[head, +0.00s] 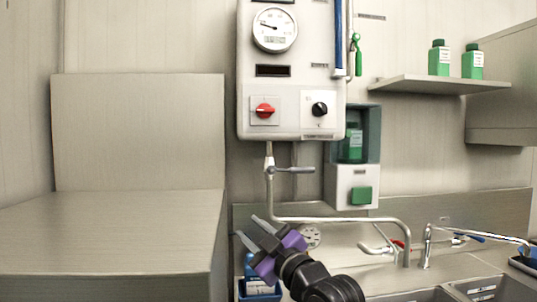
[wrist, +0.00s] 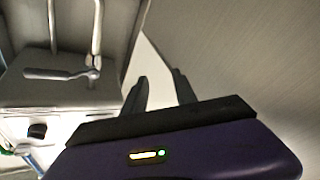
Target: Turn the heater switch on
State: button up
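A white control box (head: 290,20) hangs on the wall in the head view. Its front has a red rotary knob (head: 264,111) at lower left and a black rotary knob (head: 319,109) at lower right. I cannot read which one is the heater switch. My gripper (head: 248,227) is below the box, with its fingers apart and nothing between them. In the wrist view the open fingers (wrist: 159,77) point at bare grey surfaces. The black knob (wrist: 37,131) shows at the left there, with the box's underside (wrist: 50,92); the red knob is not visible.
A pipe with a lever valve (head: 294,170) runs down from the box, close above my gripper. A dispenser (head: 351,187) with a green button is at its right. A large grey block (head: 138,130) stands at left. Sinks and taps (head: 425,250) are at lower right.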

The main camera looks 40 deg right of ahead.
jog(key=w+d+r+n, duration=0.1)
jog(key=d+r+n, duration=0.1)
jog(key=r, duration=0.5)
jog(key=d+r+n, duration=0.3)
jog(key=r, duration=0.4)
jog(key=n+g+h, duration=0.2)
jog(key=n, duration=0.3)
send_near(267, 110)
jog(key=a+x, duration=0.1)
jog(key=x, duration=0.3)
jog(key=p+x, duration=0.1)
jog(key=x, duration=0.2)
jog(key=d+x, duration=0.1)
jog(key=x, duration=0.1)
jog(key=shift+w+d, duration=0.1)
jog(key=shift+w, duration=0.1)
jog(key=shift+m, duration=0.3)
grip_shut()
